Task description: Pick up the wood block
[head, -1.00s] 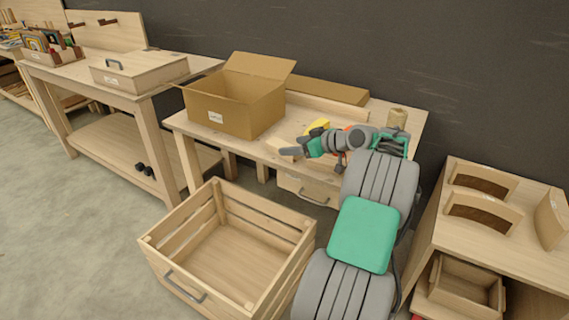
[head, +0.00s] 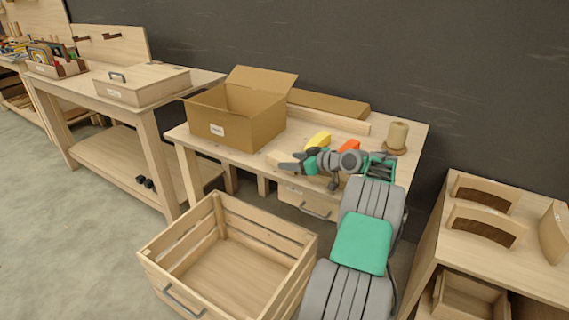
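A pale wood block (head: 275,157) lies on the workbench (head: 225,152) near its front edge, to the right of the open cardboard box. It is small in the head view and partly hidden by my gripper. My gripper (head: 286,163) points left over the front of the bench, right at the block's right side. I cannot tell whether it touches the block or whether its fingers are apart.
A yellow piece (head: 318,142) and an orange-red piece (head: 350,146) lie behind my gripper. The cardboard box (head: 245,122) stands to the left, a long plank (head: 332,119) behind, a twine spool (head: 396,137) at right. A slatted crate (head: 215,210) stands on the floor in front.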

